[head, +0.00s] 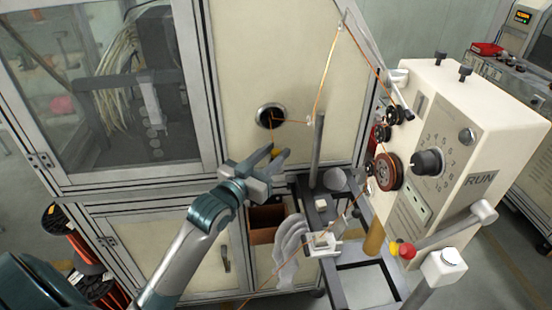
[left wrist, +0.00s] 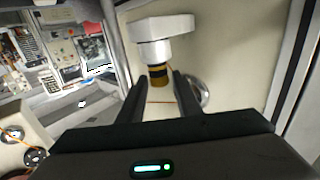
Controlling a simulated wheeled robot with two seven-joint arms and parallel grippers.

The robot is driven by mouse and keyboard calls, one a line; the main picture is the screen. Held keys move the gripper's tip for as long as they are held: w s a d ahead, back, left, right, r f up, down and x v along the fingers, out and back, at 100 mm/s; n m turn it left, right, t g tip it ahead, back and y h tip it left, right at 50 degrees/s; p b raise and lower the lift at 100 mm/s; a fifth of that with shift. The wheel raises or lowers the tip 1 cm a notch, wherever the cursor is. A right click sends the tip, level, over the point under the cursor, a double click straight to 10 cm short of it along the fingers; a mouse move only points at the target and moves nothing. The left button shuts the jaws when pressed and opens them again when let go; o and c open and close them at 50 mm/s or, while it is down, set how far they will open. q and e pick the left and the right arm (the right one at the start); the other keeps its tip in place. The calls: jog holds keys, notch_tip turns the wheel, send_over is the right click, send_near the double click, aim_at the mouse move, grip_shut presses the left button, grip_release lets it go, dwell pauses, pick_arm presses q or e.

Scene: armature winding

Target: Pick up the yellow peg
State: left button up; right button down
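A small yellow piece (head: 275,153), which looks like the yellow peg, shows at the fingertips in the head view. In the left wrist view a yellow and black piece (left wrist: 158,76) lies between or just beyond the fingertips (left wrist: 160,85). It lines up with the end of a white cylinder and block (left wrist: 162,30). I cannot tell whether the fingers touch it. My right gripper is not in view.
The cream cabinet (head: 265,60) stands close behind the gripper. A winding machine (head: 450,130) with dials and spools stands at the right. A bench (head: 365,285) with a tan cylinder (head: 374,238), a white glove (head: 290,245) and wire lies below. Copper wire (head: 325,75) runs overhead.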

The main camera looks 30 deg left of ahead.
aim_at(279, 151)
pick_arm(q)
jog(key=shift+w+p, duration=0.45)
jog(key=shift+w, duration=0.1)
jog(key=w, duration=0.1)
jog(key=w+p, duration=0.2)
jog(key=shift+w+d+f, duration=0.2)
jog(key=shift+w+f, duration=0.25)
jog(key=shift+w, duration=0.1)
grip_shut()
